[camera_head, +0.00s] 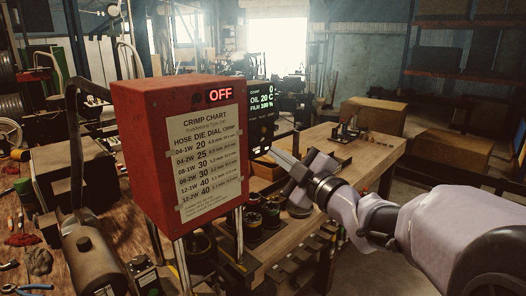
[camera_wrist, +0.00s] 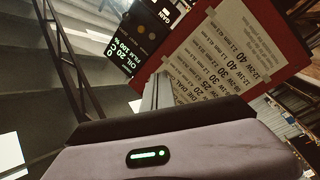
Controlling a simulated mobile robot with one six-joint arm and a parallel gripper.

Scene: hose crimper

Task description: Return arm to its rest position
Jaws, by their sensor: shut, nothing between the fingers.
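My gripper (camera_head: 282,159) is at the end of my arm, which reaches in from the right in the head view. Its fingers are together and empty, pointing left toward the red crimper box (camera_head: 148,160). The box carries a crimp chart (camera_head: 205,157) and a red display (camera_head: 220,94) reading OFF. A dark screen (camera_head: 261,101) beside it reads oil 20 C and film 100 %. In the wrist view the chart (camera_wrist: 215,70) and the screen (camera_wrist: 123,47) show tilted, beyond the gripper fingers (camera_wrist: 150,92).
A wooden workbench (camera_head: 375,150) stands behind my gripper. Several round dark dies (camera_head: 270,212) sit below the gripper, right of the red box. A cluttered bench (camera_head: 110,215) with pliers (camera_head: 25,289) lies at the left. Cardboard boxes (camera_head: 450,152) stand at the right rear.

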